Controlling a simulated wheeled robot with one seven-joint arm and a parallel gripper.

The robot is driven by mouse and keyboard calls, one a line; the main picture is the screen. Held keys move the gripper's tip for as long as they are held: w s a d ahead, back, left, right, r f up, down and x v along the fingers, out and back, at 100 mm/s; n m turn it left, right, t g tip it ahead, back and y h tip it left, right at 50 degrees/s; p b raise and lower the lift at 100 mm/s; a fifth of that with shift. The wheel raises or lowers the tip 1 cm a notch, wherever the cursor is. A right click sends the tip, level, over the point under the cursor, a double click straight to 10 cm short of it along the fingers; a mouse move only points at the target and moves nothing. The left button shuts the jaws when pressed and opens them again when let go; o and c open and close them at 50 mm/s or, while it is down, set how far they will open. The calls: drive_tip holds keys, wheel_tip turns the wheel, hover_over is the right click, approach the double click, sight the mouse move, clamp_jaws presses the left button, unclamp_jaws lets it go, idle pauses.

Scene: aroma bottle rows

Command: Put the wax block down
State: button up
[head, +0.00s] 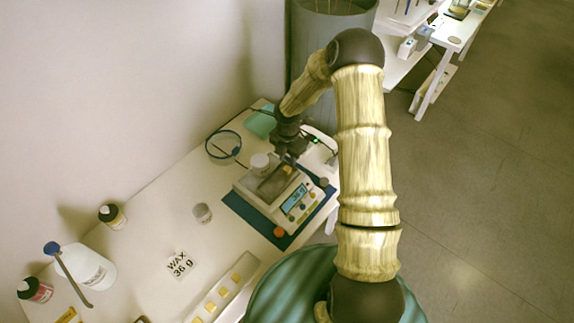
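My gripper (289,160) reaches down over the pan of a white scale (261,203). A small yellow wax block (288,170) shows right at the fingertips, above or on the dark pan (272,185). I cannot tell whether it touches the pan or whether the fingers are closed on it. The scale has a lit blue display (295,199) and stands on a dark blue mat (282,240). A card (181,265) on the table reads "WAX 36 g".
A white tray (250,266) with several yellow blocks lies at the front. A small cup (202,212), dark bottles (111,216), a white jug (88,268) and a blue ring (223,144) stand or lie left of the scale. A white container (260,163) is close beside the pan.

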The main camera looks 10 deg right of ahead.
sight(287, 170)
wheel_tip(287, 170, up, 7)
drive_tip(key=b, duration=0.1)
drive_tip(key=shift+r, duration=0.15)
idle(0.4)
drive_tip(key=shift+a, duration=0.1)
drive_tip(key=s+r+m+t, duration=0.1)
drive_tip(key=s+r+m, duration=0.6)
drive_tip(key=s+m, duration=0.3)
drive_tip(key=s+r+m+t, duration=0.1)
drive_tip(key=s+r+m, duration=0.5)
drive_tip(key=s+m, duration=0.5)
drive_tip(key=m, duration=0.4)
drive_tip(key=shift+r+m+t, duration=0.3)
drive_tip(key=shift+r+m, duration=0.05)
drive_tip(key=shift+m, duration=0.05)
drive_tip(key=shift+w, duration=0.1)
idle(1.6)
